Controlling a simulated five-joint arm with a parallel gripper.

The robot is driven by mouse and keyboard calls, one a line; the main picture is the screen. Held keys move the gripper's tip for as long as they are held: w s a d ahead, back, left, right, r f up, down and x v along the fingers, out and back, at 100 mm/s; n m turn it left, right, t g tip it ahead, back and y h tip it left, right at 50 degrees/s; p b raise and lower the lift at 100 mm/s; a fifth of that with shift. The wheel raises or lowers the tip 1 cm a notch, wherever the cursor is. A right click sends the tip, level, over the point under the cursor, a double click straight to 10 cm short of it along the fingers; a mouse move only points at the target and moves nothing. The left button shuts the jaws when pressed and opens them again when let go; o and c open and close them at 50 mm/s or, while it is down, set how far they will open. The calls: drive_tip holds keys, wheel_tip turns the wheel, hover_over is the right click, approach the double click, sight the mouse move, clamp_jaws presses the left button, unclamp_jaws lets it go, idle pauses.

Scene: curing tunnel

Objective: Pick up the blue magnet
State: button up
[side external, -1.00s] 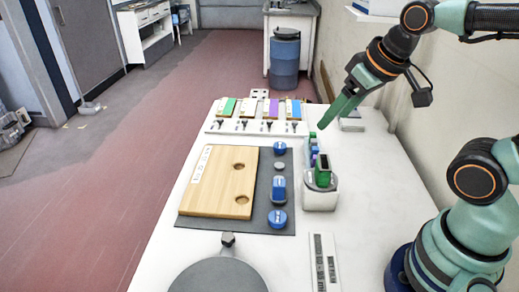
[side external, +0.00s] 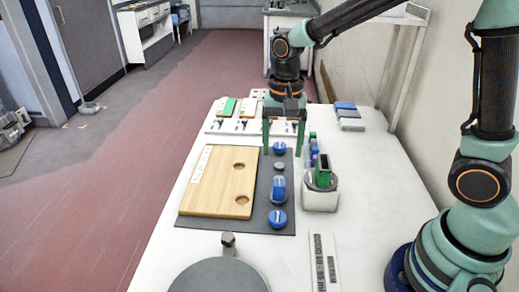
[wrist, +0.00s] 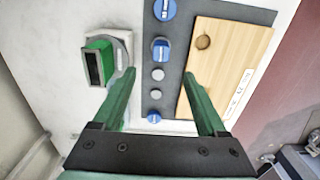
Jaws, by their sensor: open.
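Three blue pieces lie in a row on the dark mat (side external: 256,222): a round one (side external: 280,148) at the far end, an upright-looking one (side external: 278,187) nearer, and a round one (side external: 277,219) at the near end. I cannot tell which is the magnet. My gripper (side external: 283,153) is open and empty, pointing down above the far end of the mat, its fingers on either side of the far blue piece in the picture. In the wrist view, that piece (wrist: 154,117) shows between the fingers, and grey discs (wrist: 157,74) lie near the fingertips.
A wooden board (side external: 215,185) with two holes lies left of the pieces. Right of the mat stands a white holder (side external: 320,200) with a green block (side external: 323,171). A panel with coloured tabs (side external: 218,125) is behind. A round grey plate (side external: 218,278) is in front.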

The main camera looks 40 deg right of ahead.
sight(279, 182)
wheel_tip(279, 182, down, 12)
drive_tip(key=shift+w+a+f, duration=0.1)
idle(0.5)
clamp_jaws()
